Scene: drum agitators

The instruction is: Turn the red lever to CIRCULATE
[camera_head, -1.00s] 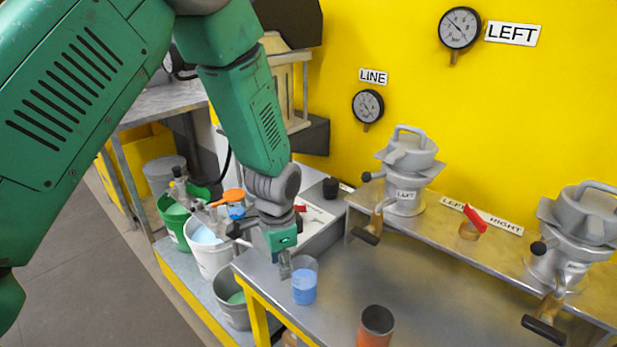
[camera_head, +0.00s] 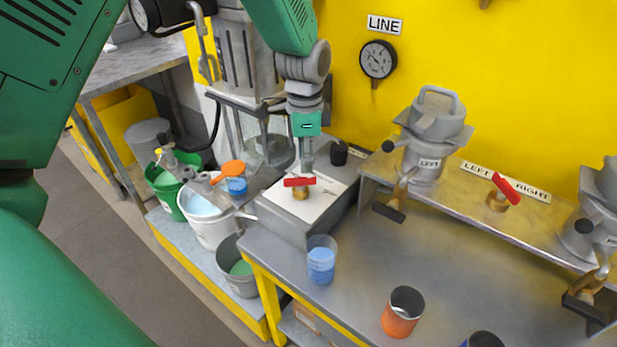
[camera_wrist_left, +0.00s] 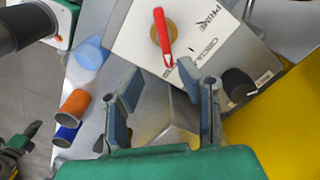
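The red lever (camera_head: 299,182) sits on a brass stem on the white-topped box. In the left wrist view the lever (camera_wrist_left: 163,38) lies across the plate (camera_wrist_left: 130,45), its longer end towards my fingers. The word PRIME and the partly readable word CIRCULATE are printed to its right. My left gripper (camera_head: 306,170) points down just behind the lever in the head view. In the wrist view its two fingers (camera_wrist_left: 160,80) are apart with nothing between them; the lever's end lies just beyond the fingertips. What seems to be my right gripper (camera_wrist_left: 20,142) shows partly at the lower left edge.
A black knob (camera_head: 339,152) stands on the same box. A blue cup (camera_head: 321,260) and an orange cup (camera_head: 402,312) stand on the table. Another red lever (camera_head: 504,188) is on the shelf between LEFT and RIGHT. Buckets (camera_head: 205,220) stand to the left.

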